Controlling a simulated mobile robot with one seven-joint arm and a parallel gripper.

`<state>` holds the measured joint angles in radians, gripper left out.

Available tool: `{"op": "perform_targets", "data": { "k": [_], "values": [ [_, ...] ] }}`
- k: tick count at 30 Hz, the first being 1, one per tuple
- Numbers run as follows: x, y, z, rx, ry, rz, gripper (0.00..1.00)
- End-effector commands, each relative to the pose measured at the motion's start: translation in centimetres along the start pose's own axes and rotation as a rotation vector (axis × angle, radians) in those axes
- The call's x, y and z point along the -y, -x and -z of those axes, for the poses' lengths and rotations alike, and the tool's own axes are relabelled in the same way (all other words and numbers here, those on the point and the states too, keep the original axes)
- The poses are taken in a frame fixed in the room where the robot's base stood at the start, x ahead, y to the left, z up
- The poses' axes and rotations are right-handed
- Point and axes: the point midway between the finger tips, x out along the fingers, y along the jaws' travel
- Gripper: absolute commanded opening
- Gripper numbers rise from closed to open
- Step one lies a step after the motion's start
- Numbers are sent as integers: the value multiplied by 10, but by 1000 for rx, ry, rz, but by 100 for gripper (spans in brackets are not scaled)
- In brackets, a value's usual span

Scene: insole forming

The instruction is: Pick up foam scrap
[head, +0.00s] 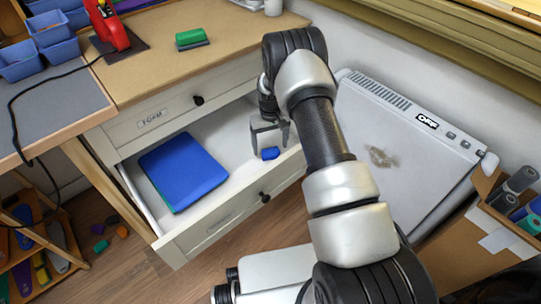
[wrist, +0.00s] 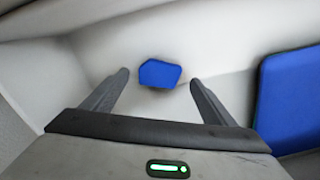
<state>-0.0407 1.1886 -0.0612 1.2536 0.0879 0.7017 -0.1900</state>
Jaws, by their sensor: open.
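A small blue foam scrap (head: 270,153) lies on the white floor of the open drawer (head: 213,225), in its right part in the head view. In the wrist view the scrap (wrist: 160,73) is a many-sided blue piece just beyond my fingertips, centred between them. My gripper (head: 271,140) is inside the drawer, pointing down over the scrap. In the wrist view its two fingers (wrist: 158,80) are spread wide with nothing held between them. Whether the fingertips touch the drawer floor cannot be told.
A large blue foam sheet (head: 185,170) lies in the drawer's left part; its edge shows in the wrist view (wrist: 292,100). The drawer walls stand close around my gripper. A green block (head: 191,38) sits on the worktop above. A white unit (head: 400,150) stands at the right.

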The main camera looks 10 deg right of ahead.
Motion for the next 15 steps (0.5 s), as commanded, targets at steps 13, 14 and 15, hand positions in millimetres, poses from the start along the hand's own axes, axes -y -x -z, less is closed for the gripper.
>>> {"op": "perform_targets", "data": {
  "k": [13, 14, 15],
  "values": [
    [-1, -26, 0, 0, 0, 0, 71],
    [-1, -26, 0, 0, 0, 0, 66],
    [-1, -26, 0, 0, 0, 0, 59]
  ]
}}
